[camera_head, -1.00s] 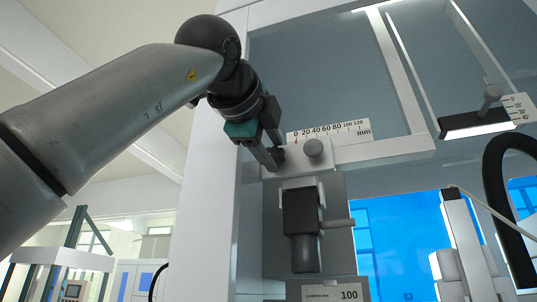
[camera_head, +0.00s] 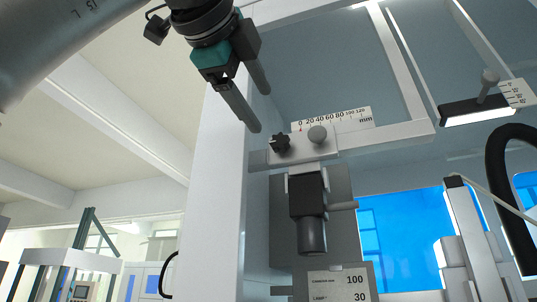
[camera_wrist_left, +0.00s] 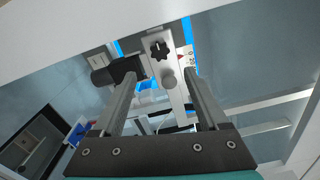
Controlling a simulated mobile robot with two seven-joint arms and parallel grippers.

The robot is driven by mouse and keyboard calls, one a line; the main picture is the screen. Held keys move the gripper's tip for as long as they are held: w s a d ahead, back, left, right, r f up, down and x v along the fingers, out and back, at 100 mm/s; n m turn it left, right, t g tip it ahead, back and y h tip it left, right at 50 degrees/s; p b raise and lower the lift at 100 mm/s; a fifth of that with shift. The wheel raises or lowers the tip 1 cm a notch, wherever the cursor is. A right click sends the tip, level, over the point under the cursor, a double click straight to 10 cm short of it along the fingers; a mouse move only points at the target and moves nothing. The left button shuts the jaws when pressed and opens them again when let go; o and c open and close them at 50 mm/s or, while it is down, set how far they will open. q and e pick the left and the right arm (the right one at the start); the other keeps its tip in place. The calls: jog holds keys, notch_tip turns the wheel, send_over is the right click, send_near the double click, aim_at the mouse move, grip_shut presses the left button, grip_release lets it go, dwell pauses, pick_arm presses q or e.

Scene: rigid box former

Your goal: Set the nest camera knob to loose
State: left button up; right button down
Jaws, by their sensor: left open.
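The black star-shaped knob (camera_head: 280,143) sits on the left of a pale slide block (camera_head: 298,152), with a round grey knob (camera_head: 317,134) beside it. Below the block hangs a black camera (camera_head: 308,195) with its lens downward. My left gripper (camera_head: 259,108) is open and empty, above and left of the star knob and clear of it. In the left wrist view the star knob (camera_wrist_left: 160,50) and the grey knob (camera_wrist_left: 168,78) show beyond and between the open fingers (camera_wrist_left: 158,88). Whether the knob is tight or loose cannot be told. My right gripper is out of view.
A millimetre scale (camera_head: 343,120) lies behind the block on a pale horizontal rail (camera_head: 385,137). A white upright post (camera_head: 216,190) stands at the left. A sign (camera_head: 338,284) reads camera 100 and lamp 30. A lit lamp bar (camera_head: 478,117) hangs at the right.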

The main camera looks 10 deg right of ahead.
pick_arm(q)
jog(key=v, duration=0.5)
jog(key=shift+s+a+b, duration=0.1)
jog(key=shift+b, duration=0.25)
